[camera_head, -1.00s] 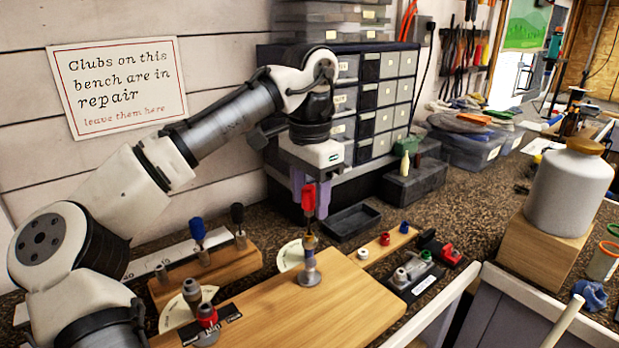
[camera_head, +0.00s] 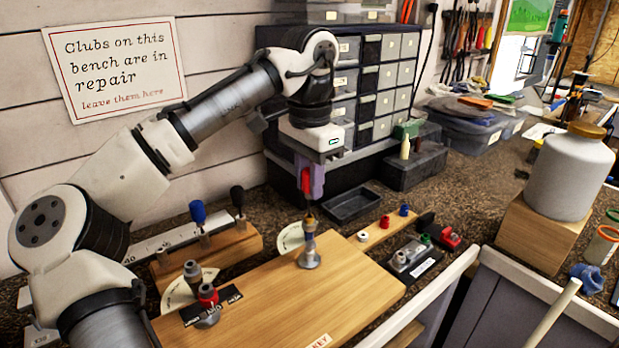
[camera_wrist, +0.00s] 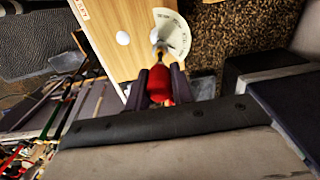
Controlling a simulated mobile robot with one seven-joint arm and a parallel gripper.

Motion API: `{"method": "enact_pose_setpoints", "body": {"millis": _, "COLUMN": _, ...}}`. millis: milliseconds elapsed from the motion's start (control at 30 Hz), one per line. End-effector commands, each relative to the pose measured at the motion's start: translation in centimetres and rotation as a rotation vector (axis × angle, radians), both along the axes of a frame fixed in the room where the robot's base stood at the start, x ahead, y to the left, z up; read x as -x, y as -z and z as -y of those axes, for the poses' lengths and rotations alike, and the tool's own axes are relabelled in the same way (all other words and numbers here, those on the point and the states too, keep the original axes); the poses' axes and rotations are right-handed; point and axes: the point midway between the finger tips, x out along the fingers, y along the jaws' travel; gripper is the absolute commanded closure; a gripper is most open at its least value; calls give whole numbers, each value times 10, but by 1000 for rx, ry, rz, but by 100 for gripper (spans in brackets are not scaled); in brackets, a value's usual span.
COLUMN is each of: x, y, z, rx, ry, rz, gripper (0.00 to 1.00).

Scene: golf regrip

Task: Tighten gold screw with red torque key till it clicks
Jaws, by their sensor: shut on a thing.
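My gripper (camera_head: 309,190) points down over the wooden board (camera_head: 270,308), its purple fingers shut on the red torque key (camera_head: 306,180). The key stands roughly upright, its lower end above a grey metal post (camera_head: 309,252). A small gold piece (camera_head: 310,222), apparently the gold screw, shows at the post's top; I cannot tell how the key's tip sits in it. In the wrist view the red handle (camera_wrist: 160,85) lies between the fingers, in line with the post. A pale dial plate (camera_head: 289,238) with markings lies beside the post, partly behind it.
A second post with a red collar (camera_head: 208,294) stands at the board's left. Behind it a wooden rack holds a blue-handled key (camera_head: 198,212) and a black-handled key (camera_head: 238,197). A dark tray (camera_head: 352,205), small coloured caps and a drawer cabinet stand behind and right.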

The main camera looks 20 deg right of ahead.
Motion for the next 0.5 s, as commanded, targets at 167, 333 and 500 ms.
{"method": "enact_pose_setpoints", "body": {"millis": 167, "x": 0, "y": -3, "z": 0, "rx": 1, "ry": 80, "rz": -4, "gripper": 100}}
{"method": "enact_pose_setpoints", "body": {"millis": 333, "x": 1, "y": -4, "z": 1, "rx": 2, "ry": 202, "rz": -3, "gripper": 100}}
{"method": "enact_pose_setpoints", "body": {"millis": 500, "x": 1, "y": -3, "z": 0, "rx": 1, "ry": 311, "rz": -3, "gripper": 100}}
